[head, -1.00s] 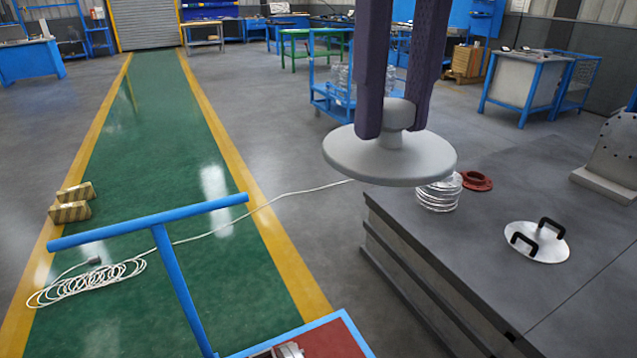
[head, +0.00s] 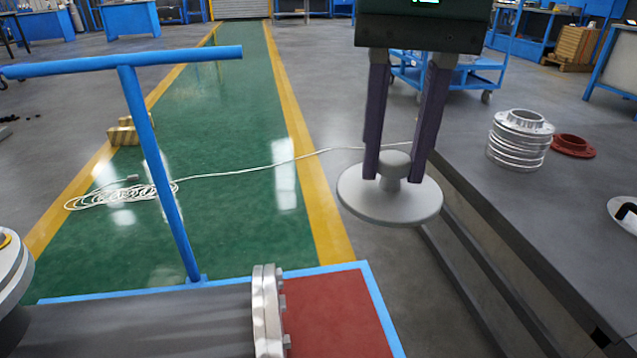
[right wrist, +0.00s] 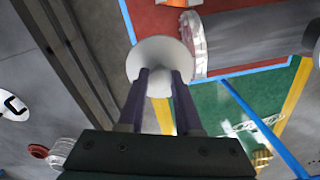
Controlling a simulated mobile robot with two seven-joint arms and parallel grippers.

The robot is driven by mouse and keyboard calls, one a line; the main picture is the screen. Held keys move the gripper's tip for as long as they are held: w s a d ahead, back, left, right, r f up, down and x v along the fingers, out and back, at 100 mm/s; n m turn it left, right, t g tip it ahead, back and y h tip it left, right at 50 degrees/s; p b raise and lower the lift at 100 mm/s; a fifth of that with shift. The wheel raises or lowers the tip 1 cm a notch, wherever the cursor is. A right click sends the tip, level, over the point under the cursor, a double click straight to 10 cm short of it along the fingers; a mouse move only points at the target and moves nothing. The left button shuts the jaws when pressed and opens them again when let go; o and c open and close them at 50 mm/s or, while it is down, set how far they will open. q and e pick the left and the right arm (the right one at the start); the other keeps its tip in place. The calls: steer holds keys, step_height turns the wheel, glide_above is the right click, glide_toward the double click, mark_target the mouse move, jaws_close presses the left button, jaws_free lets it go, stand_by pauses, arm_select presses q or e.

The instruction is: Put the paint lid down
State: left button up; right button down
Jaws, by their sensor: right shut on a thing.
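The paint lid (head: 365,205) is a pale grey disc with a round knob on top. My right gripper (head: 393,172) is shut on the knob, one purple finger on each side. The lid hangs roughly level in the air, left of the grey table's edge, and touches nothing else that I can see. In the right wrist view the lid (right wrist: 152,52) shows beyond the two fingers (right wrist: 165,82), near the red cart top. My left gripper is not in view.
A blue-framed cart with a red top (head: 335,315) carries a dark flanged shell (head: 150,325) at the front. The grey table (head: 520,215) at right holds a finned metal part (head: 520,140), a red ring (head: 573,146) and a white plate with black handles (head: 625,212). A white cable (head: 240,172) lies on the floor.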

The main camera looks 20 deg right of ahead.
steer(key=d+f+m+b, duration=0.1)
steer(key=f+b, duration=1)
steer(key=f, duration=0.5)
steer(key=d+f+m+b, duration=0.1)
steer(key=f+m+b, duration=0.1)
steer(key=f+b, duration=1)
steer(key=d+f+m+b, duration=0.1)
steer(key=f+m+b, duration=0.1)
steer(key=f+b, duration=1)
steer(key=shift+s+d+f, duration=0.15)
steer(key=shift+f, duration=2.4)
steer(key=shift+s+d+f, duration=0.1)
steer(key=shift+f, duration=2.45)
step_height(320, 180, down, 5)
steer(key=b, duration=0.4)
steer(key=shift+f, duration=0.15)
steer(key=c, duration=0.6)
jaws_free()
step_height(320, 180, up, 12)
steer(key=p, duration=0.9)
steer(key=shift+r+p, duration=0.2)
steer(key=shift+p, duration=0.1)
